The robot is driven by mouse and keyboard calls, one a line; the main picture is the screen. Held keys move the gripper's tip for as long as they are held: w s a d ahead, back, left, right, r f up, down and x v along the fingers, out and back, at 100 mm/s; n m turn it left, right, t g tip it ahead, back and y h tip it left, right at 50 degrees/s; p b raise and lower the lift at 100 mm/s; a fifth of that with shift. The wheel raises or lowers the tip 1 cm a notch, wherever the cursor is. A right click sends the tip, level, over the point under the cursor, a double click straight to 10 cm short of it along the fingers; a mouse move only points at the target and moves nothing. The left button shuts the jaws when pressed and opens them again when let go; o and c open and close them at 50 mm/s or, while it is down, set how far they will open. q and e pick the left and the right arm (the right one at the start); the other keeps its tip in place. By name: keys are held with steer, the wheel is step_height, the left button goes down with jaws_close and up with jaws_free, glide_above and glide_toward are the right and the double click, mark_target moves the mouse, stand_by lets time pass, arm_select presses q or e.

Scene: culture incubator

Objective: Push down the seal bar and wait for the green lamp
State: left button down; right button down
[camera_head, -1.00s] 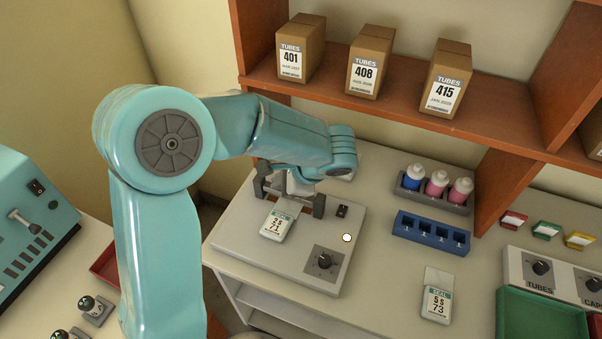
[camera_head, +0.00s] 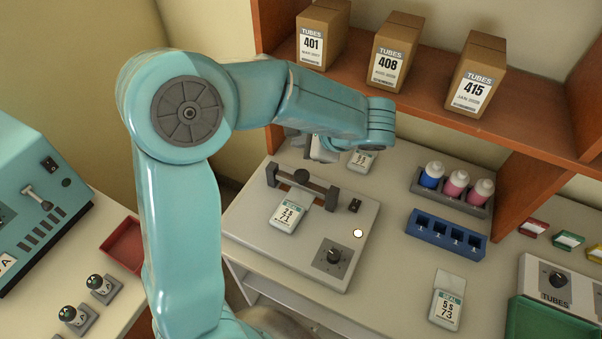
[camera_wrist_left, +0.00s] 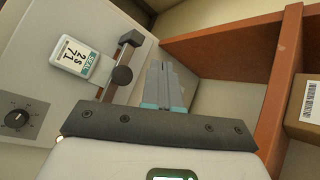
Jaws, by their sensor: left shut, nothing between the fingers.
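The sealer (camera_head: 250,226) is a pale flat box on the bench. Its dark seal bar (camera_head: 302,187) spans the back, with a pouch labelled 71 (camera_head: 287,214) in front of it, its rear edge by the bar. Whether the bar is fully down I cannot tell. The round lamp (camera_head: 358,233) on the right looks white, not green. My left gripper (camera_head: 322,150) is behind and above the bar, apart from it and partly hidden by my arm. In the left wrist view its fingers (camera_wrist_left: 166,88) are shut and empty, beside the bar (camera_wrist_left: 122,72). My right gripper is out of view.
A knob (camera_head: 334,256) sits on the sealer's front right. Another pouch (camera_head: 362,161) lies behind the sealer, and one labelled 73 (camera_head: 446,309) lies at front right. A bottle rack (camera_head: 450,197) and blue rack (camera_head: 445,236) stand right. A wooden shelf (camera_head: 420,108) overhangs the back.

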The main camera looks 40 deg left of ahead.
arm_select(q)
steer(key=b, duration=0.5)
glide_above(303, 177)
step_height(303, 177, down, 7)
steer(key=shift+f, duration=0.2)
steer(key=shift+f+b, duration=0.35)
steer(key=shift+b, duration=0.05)
steer(key=shift+w+d+f, duration=0.15)
steer(key=shift+w+f, duration=0.05)
steer(key=shift+w, duration=0.05)
steer(key=shift+s+r, duration=0.1)
steer(key=shift+s, duration=0.15)
steer(key=shift+w, duration=0.1)
steer(key=shift+w, duration=0.1)
